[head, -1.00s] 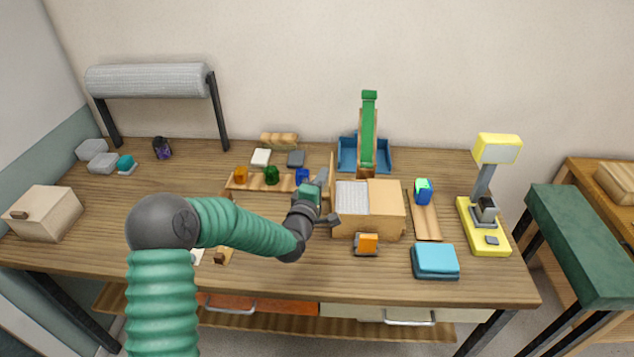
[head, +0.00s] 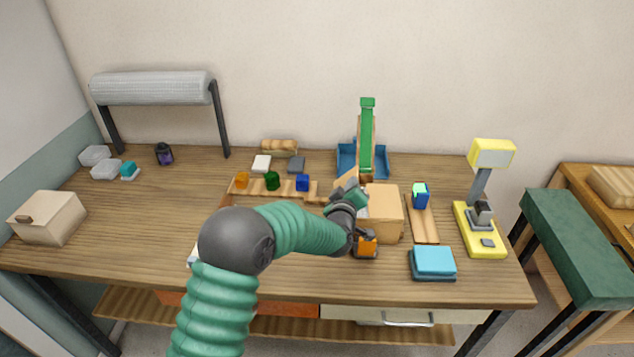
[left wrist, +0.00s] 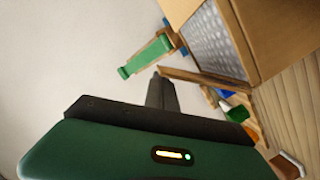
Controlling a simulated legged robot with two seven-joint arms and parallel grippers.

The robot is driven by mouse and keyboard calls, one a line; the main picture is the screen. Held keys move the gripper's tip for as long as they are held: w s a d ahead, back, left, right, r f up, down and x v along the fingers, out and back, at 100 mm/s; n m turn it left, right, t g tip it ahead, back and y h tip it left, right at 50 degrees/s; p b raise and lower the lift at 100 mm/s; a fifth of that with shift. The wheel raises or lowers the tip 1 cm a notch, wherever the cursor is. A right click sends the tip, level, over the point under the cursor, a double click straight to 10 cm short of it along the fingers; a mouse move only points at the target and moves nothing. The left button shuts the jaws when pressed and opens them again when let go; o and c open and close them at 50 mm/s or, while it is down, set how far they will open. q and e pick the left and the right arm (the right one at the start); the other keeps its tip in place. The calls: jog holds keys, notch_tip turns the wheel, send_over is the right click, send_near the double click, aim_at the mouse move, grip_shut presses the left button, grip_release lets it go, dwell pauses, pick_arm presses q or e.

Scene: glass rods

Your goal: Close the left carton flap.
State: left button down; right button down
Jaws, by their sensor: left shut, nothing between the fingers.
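The tan carton (head: 387,214) stands right of the table's middle, with its right half covered. My left gripper (head: 348,189) is shut and empty, over the carton's left side, and hides the left flap in the head view. The carton also fills the upper right of the left wrist view (left wrist: 282,35), with bubble wrap (left wrist: 206,42) inside its uncovered part. A thin brown strip (left wrist: 208,82), apparently the left flap seen nearly edge-on, lies by the dark shut fingers (left wrist: 160,92). I cannot tell whether they touch. My right gripper is not in view.
An orange tape dispenser (head: 366,246) stands close in front of the carton. A blue box (head: 433,261), a wooden strip (head: 424,226) and a yellow lamp-like device (head: 480,235) are to the right. A blue tray (head: 347,160) stands behind. The table's left middle is fairly clear.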

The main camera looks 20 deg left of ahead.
pick_arm(q)
jog(key=shift+w+d+f+m+y+p, duration=0.2)
jog(key=shift+d+f+m+p, duration=0.15)
jog(key=shift+d+m, duration=0.25)
jog(key=shift+w+d+f+m+y+p, duration=0.25)
jog(key=shift+d+f+m, duration=0.1)
jog(key=shift+d+m, duration=0.2)
jog(key=shift+d+f+m+g, duration=0.4)
jog(key=shift+f+m, duration=0.1)
jog(key=shift+m, duration=0.15)
jog(key=shift+w+d+f+m+y+p, duration=0.15)
jog(key=shift+f+m+y+p, duration=0.1)
jog(key=shift+f+m, duration=0.15)
jog(key=shift+w+d+f+m+y+p, duration=0.1)
jog(key=shift+d+f+m+y, duration=0.1)
jog(key=shift+f+m, duration=0.2)
jog(key=shift+d+f, duration=0.1)
jog(key=shift+f, duration=0.35)
